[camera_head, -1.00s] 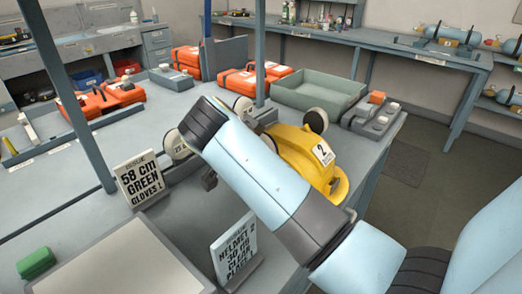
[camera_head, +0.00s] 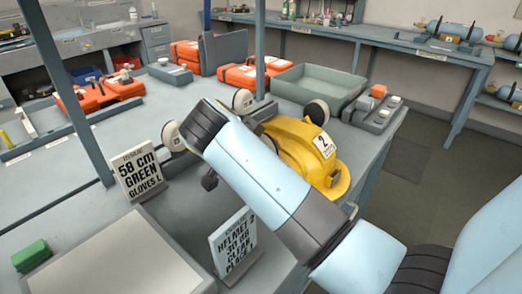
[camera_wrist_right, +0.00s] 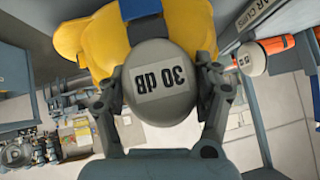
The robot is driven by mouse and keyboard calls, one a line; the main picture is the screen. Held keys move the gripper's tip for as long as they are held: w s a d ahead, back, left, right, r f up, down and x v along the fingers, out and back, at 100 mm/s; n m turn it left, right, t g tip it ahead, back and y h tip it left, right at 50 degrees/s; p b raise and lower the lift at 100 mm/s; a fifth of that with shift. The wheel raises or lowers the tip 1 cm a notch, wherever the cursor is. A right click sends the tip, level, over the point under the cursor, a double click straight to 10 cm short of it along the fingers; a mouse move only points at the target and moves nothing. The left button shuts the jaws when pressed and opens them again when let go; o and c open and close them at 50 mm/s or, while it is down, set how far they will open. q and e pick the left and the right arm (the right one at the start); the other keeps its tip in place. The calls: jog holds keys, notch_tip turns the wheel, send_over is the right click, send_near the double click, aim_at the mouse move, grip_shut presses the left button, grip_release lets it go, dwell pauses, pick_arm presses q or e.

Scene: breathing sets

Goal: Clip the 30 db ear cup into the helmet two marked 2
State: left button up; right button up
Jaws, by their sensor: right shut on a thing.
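The yellow helmet (camera_head: 295,140) with a white label marked 2 (camera_head: 323,145) stands on the bench, partly hidden behind my right arm. In the right wrist view, my right gripper (camera_wrist_right: 163,88) is shut on the grey 30 dB ear cup (camera_wrist_right: 160,108), with a finger on each side. The cup lies against or very close to the yellow helmet shell (camera_wrist_right: 105,40); I cannot tell whether it is clipped in. In the head view my arm hides the held cup and most of the gripper. My left gripper is not in view.
The helmet 2 card (camera_head: 234,243) and 58 cm card (camera_head: 137,172) stand in front. Behind are a green-grey tray (camera_head: 318,90) and orange cases (camera_head: 240,77).

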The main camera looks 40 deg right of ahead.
jog(key=shift+f+b, duration=0.3)
jog(key=shift+f, duration=0.2)
jog(key=o, duration=1.3)
jog(key=shift+o, duration=0.2)
notch_tip(320, 180, up, 10)
jog(key=shift+r, duration=0.1)
